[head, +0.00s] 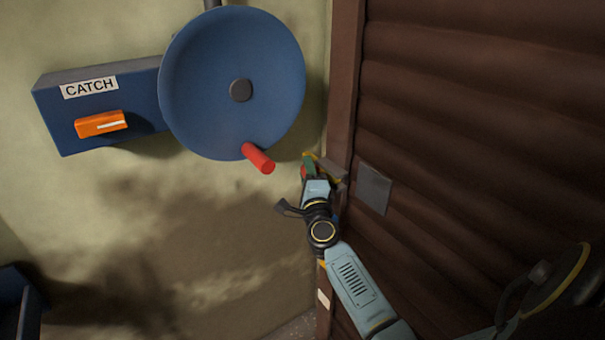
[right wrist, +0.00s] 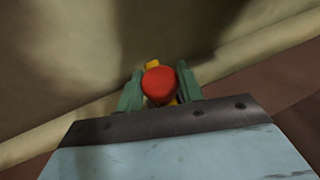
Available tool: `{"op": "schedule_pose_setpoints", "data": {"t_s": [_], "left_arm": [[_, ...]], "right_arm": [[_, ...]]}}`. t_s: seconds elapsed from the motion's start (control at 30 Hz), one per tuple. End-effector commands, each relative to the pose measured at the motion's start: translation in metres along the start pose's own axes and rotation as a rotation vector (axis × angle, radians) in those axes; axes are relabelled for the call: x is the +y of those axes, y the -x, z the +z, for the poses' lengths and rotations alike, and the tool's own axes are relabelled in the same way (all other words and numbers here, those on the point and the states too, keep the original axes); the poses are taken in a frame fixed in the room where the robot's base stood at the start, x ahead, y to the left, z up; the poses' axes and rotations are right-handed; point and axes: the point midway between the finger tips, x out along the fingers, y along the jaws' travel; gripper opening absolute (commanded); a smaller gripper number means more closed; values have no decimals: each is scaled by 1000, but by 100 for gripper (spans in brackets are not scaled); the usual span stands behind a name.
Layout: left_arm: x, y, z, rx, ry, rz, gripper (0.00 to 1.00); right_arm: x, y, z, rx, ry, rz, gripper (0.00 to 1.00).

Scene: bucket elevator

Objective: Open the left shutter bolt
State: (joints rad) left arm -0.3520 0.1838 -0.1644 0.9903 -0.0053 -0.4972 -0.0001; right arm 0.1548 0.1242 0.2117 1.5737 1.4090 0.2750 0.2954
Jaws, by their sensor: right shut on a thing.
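The left shutter bolt is at the left edge of the brown shutter (head: 450,130). Its yellow bar (head: 328,171) shows in the head view beside the door frame, partly hidden by my gripper. In the right wrist view its round red knob (right wrist: 160,82) sits between the two green fingers, with bits of yellow behind it. My right gripper (head: 308,168) is shut on this knob; it also shows in the right wrist view (right wrist: 160,88). How far the bolt has slid I cannot tell. My left gripper is not in view.
A blue wheel (head: 215,60) with a red crank handle (head: 258,158) is on the wall just left of and above my right gripper. A blue box labelled CATCH (head: 60,115) with an orange handle (head: 100,123) is farther left. A grey plate (head: 374,188) is on the shutter.

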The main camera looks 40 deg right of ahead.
Motion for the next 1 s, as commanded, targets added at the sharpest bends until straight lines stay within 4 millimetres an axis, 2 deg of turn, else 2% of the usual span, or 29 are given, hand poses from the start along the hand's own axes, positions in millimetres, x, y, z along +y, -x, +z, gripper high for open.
{"op": "schedule_pose_setpoints", "data": {"t_s": [0.03,0.2,0.57,0.77,1.0], "left_arm": [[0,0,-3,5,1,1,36],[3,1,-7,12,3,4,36],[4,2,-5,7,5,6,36],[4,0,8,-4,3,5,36],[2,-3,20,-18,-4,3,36]], "right_arm": [[0,0,0,0,1,1,38],[0,0,2,-2,0,0,59],[1,5,1,-2,0,2,59],[1,38,1,-2,0,3,59],[2,92,1,-2,0,4,59]]}}
